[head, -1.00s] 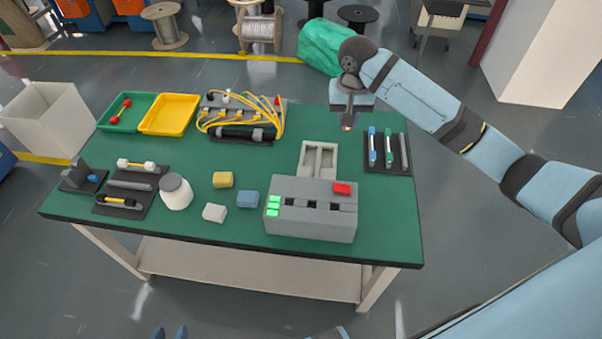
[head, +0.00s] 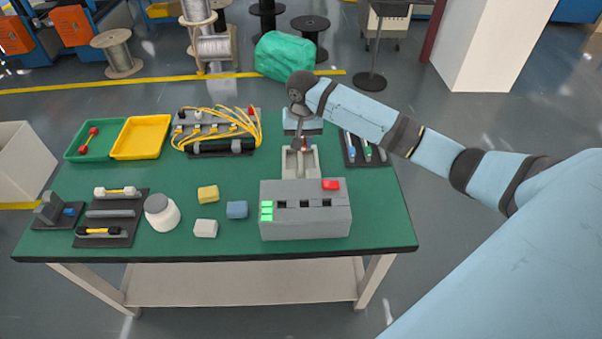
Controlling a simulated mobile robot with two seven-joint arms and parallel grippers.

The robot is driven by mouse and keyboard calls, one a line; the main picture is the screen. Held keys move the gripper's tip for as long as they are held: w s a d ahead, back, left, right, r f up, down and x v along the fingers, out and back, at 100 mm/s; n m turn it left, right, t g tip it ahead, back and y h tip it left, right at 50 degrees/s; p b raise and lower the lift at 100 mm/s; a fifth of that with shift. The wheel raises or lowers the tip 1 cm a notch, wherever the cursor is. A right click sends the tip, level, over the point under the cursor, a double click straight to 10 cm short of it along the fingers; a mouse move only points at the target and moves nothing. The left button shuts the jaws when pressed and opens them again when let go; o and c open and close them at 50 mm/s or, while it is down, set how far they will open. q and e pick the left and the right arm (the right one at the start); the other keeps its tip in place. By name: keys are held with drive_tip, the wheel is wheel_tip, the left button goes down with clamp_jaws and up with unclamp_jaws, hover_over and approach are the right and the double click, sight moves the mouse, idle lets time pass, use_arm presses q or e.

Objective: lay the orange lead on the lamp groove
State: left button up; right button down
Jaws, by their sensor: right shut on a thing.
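My right gripper (head: 302,146) points down over the back end of a beige two-channel tray (head: 314,170). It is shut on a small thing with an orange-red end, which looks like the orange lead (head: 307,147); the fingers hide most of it. I cannot tell whether it touches the tray. A grey box (head: 305,222) with dark slots, green lamps and a red button stands just in front of the tray. No groove can be clearly made out as the lamp groove. My left gripper is not in view.
A dark rack (head: 354,158) with blue and green pieces lies right of the tray, partly behind my arm. A yellow-cable board (head: 215,130), green tray (head: 76,152), yellow tray (head: 140,137), white jar (head: 162,213) and coloured blocks stand left. The table's front right is clear.

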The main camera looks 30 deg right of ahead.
wheel_tip(320, 180, down, 13)
drive_tip(key=shift+f, duration=0.2)
idle(0.4)
drive_tip(key=shift+f, duration=0.55)
drive_tip(key=c, duration=1)
unclamp_jaws()
drive_tip(key=shift+r, duration=0.3)
wheel_tip(320, 180, up, 13)
drive_tip(key=shift+f, duration=0.2)
drive_tip(key=shift+a, duration=0.1)
